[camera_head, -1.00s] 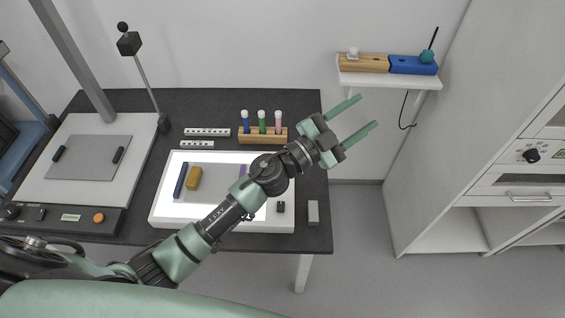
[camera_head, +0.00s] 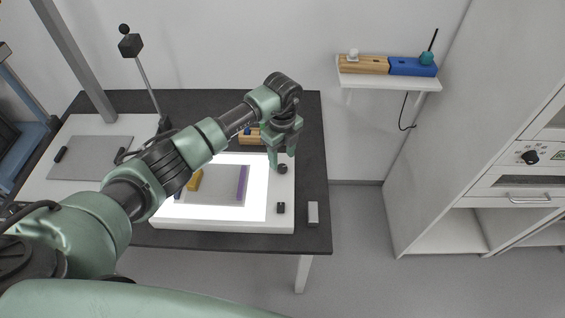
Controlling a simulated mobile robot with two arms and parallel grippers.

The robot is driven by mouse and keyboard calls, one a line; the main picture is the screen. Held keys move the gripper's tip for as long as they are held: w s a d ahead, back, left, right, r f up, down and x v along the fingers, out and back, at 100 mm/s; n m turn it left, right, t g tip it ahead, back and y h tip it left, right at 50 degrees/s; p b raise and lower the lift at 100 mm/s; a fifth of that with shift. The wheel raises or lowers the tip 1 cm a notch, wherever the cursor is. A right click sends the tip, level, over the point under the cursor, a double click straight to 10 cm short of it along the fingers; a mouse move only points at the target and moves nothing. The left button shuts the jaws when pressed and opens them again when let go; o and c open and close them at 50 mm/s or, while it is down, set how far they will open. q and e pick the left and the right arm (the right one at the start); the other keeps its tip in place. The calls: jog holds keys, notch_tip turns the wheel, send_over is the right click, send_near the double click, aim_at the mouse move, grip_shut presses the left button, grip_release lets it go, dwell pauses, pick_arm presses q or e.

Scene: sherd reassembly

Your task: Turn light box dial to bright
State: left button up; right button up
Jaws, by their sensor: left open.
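The light box (camera_head: 286,218) is a white slab with a glowing panel, lying on the dark table. On its right rim sits a round black dial (camera_head: 283,169), with a small black switch (camera_head: 281,207) nearer the front. My left gripper (camera_head: 282,158) points down just behind the dial in the picture, open, with its green fingers apart. I cannot tell its exact height above the dial or whether it touches. The dial's setting marks are too small to read. My right gripper is not in view.
A grey sheet with a purple bar (camera_head: 242,182) and a yellow block (camera_head: 195,180) lies on the panel. A wooden vial rack (camera_head: 250,138) is partly hidden behind my arm. A small grey block (camera_head: 313,212) lies right of the light box.

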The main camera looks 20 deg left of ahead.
aim_at(282, 167)
pick_arm(q)
jog(key=shift+f, duration=2.1)
grip_shut()
